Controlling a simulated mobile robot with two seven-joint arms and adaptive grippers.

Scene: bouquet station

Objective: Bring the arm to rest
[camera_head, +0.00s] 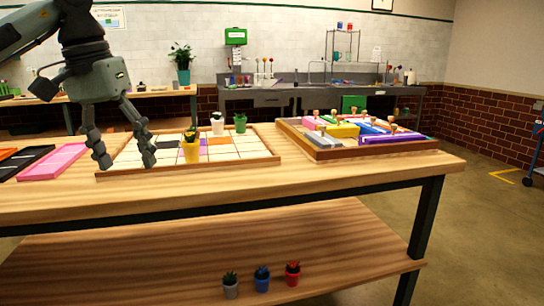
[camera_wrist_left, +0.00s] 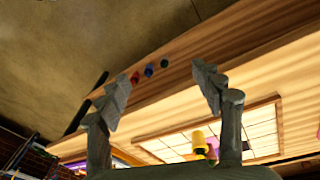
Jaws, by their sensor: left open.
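My left gripper (camera_head: 127,156) hangs from the upper left in the head view, fingers pointing down. It is open, with nothing between its fingers. It stands in front of the left part of a wooden-rimmed grid tray (camera_head: 235,165); its height above the table is hard to judge. In the left wrist view, the open fingers (camera_wrist_left: 163,85) frame the table edge. A yellow pot (camera_head: 191,152) with a plant stands on the tray right of the fingers, apart from them; it also shows in the wrist view (camera_wrist_left: 199,143). My right gripper is in neither view.
A white pot (camera_head: 217,126) and a green pot (camera_head: 240,124) stand at the tray's back. A box (camera_head: 375,151) of coloured blocks is on the right; a pink tray (camera_head: 50,165) is on the left. Grey, blue and red pots (camera_head: 292,275) stand on the lower shelf.

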